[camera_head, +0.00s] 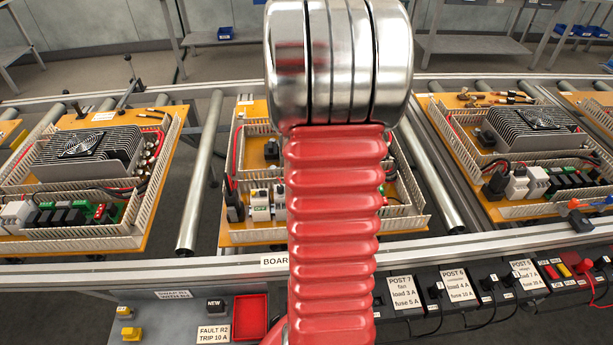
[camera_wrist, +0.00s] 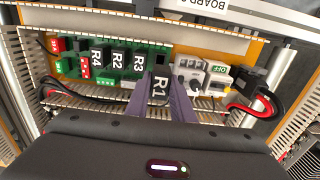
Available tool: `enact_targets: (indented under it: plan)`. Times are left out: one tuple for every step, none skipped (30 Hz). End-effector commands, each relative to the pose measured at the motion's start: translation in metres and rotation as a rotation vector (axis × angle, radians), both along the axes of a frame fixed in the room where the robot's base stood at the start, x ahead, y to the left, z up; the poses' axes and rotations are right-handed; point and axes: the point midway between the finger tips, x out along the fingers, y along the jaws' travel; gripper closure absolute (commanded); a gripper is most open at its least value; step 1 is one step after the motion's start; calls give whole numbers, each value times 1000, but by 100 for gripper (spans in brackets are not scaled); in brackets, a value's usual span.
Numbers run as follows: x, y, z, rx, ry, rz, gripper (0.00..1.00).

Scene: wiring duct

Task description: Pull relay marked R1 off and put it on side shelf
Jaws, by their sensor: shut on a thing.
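My gripper (camera_wrist: 163,84) shows in the wrist view, with its two purple fingers shut on the black relay marked R1 (camera_wrist: 158,92). R1 looks larger and nearer the camera than the other relays; I cannot tell for sure that it is clear of its socket. Relays R4 (camera_wrist: 97,58), R2 (camera_wrist: 118,62) and R3 (camera_wrist: 139,62) sit in a row on the green board (camera_wrist: 152,57). In the head view my red ribbed arm hides the gripper and part of the middle board (camera_head: 232,236). A grey surface (camera_head: 180,325) at bottom left may be the side shelf.
On that grey surface are a red tray (camera_head: 251,316), a black piece labelled NEW (camera_head: 215,308) and yellow buttons. A white OFF block (camera_wrist: 220,75) and red and black cables stand right of R1. Slotted duct walls (camera_wrist: 75,100) edge the board.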

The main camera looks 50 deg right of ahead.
Motion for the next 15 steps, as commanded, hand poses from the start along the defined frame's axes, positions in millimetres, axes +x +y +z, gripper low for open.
enact_targets:
  plan:
    - [0,0,1,-1,-1,0,97]
    - [0,0,2,-1,-1,0,97]
    - [0,0,3,-2,-1,0,97]
    - [0,0,4,-2,-1,0,97]
    - [0,0,5,-2,-1,0,97]
    - [0,0,6,-2,-1,0,97]
    - [0,0,7,-2,-1,0,97]
    - [0,0,8,-2,-1,0,97]
    - [0,0,9,-2,-1,0,97]
    - [0,0,10,-2,-1,0,97]
    - [0,0,10,-1,-1,0,97]
    - [0,0,12,-1,-1,0,97]
    - [0,0,12,-1,-1,0,97]
    - [0,0,13,-1,-1,0,97]
    - [0,0,14,-1,-1,0,97]
